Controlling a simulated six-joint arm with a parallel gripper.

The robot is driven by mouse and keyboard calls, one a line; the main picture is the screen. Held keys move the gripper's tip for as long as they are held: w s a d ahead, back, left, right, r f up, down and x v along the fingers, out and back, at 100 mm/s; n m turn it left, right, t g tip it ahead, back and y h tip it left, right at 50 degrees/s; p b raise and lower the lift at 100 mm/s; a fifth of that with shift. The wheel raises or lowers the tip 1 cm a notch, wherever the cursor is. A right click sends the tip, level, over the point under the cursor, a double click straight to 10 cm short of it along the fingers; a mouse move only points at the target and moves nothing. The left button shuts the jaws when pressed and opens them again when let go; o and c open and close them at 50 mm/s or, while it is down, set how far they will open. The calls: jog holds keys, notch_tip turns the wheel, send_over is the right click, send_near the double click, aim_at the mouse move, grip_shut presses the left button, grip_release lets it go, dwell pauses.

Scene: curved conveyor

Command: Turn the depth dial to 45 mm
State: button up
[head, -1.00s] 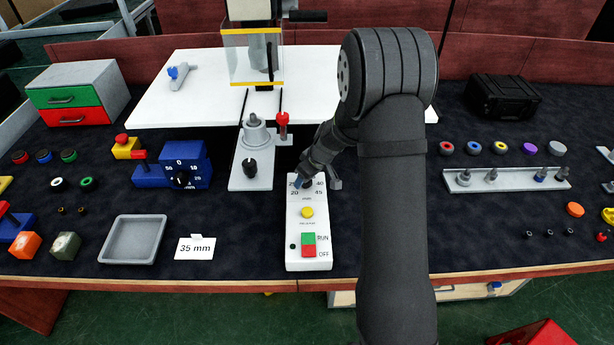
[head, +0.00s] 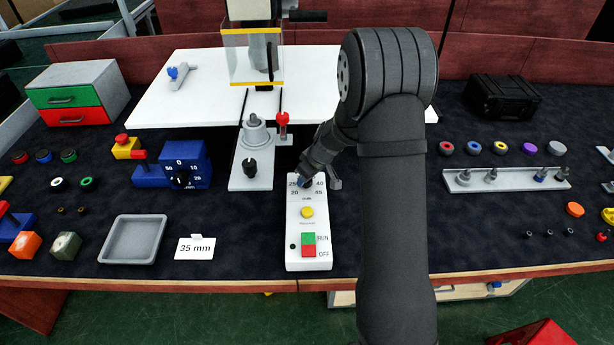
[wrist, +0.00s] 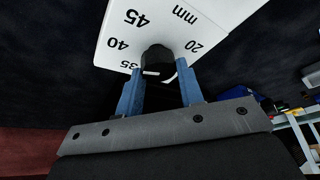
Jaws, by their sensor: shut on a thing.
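The depth dial is a black round knob (wrist: 157,60) on a white control panel (head: 293,225). Numbers 20, 25, 40 and 45 and the word mm are printed around it, and 35 shows partly in the wrist view. My gripper (head: 306,184) is at the knob, with its blue fingers (wrist: 160,88) on either side of it, shut on it. A white mark shows on the knob's near side in the wrist view, facing my gripper, away from the 45. The number it points at is hidden. In the head view, my gripper covers most of the knob.
The panel also carries a yellow button (head: 307,212) and a green and red RUN/OFF switch (head: 309,245). A card reading 35 mm (head: 195,249) stands to the left, beside a grey tray (head: 134,240).

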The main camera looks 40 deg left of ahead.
dwell(0.8)
jog(key=o, duration=0.9)
jog(key=shift+o, duration=0.2)
jog(key=shift+r, duration=0.1)
jog(key=v, duration=1.7)
jog(key=shift+d, duration=0.15)
jog(key=shift+r, duration=0.1)
